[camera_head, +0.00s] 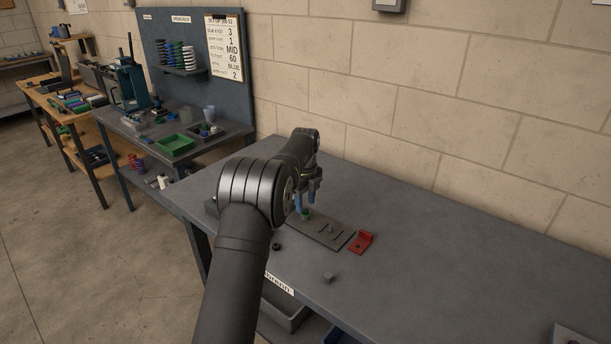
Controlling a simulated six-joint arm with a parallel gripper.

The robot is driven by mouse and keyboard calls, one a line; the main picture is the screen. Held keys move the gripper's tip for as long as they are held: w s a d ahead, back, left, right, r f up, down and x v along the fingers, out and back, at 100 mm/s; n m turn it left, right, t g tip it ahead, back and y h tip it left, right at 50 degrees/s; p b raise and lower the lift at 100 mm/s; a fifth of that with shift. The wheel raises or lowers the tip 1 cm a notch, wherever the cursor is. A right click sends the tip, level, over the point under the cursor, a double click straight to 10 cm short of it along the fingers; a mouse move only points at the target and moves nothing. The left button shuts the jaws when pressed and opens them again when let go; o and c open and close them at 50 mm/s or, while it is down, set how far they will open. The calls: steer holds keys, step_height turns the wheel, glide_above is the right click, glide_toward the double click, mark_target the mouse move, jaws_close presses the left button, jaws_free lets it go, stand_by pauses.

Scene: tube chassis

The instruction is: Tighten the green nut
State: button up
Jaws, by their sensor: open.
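The green nut (305,213) shows as a small green piece at the left end of a flat grey plate (330,235) on the bench. My gripper (304,203) is open and points down right above the nut, with its blue-tipped fingers close to it. I cannot tell whether the fingers touch the nut or stand on both sides of it. My arm hides the left end of the plate and part of the bench behind it.
A red bracket (362,242) lies at the plate's right end. A dark ring (277,247) and a small grey block (329,277) lie in front. The grey bench (450,265) is clear to the right. A green tray (174,145) stands on another bench.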

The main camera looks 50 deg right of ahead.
step_height(320, 180, up, 14)
steer(key=r, duration=0.1)
steer(key=w+a+r+n, duration=0.2)
steer(key=a+r+n, duration=0.1)
steer(key=a+r, duration=0.25)
steer(key=s+a+r+n+t+h, duration=0.1)
steer(key=a+r+n, duration=0.35)
steer(key=a, duration=0.95)
steer(key=a+r+n+t+h, duration=0.1)
steer(key=a+n, duration=0.7)
steer(key=a, duration=0.5)
steer(key=s+a+f+n+t, duration=0.1)
steer(key=s+a+f+n, duration=0.3)
steer(key=a, duration=0.4)
steer(key=s+a+f+n, duration=0.2)
steer(key=s+a+n, duration=0.25)
steer(key=a, duration=0.35)
steer(key=s+a+f+n+t, duration=0.2)
steer(key=s+a+f+n, duration=0.5)
steer(key=f, duration=0.5)
steer(key=s+a, duration=0.2)
steer(key=s, duration=0.1)
steer(key=shift+a, duration=0.3)
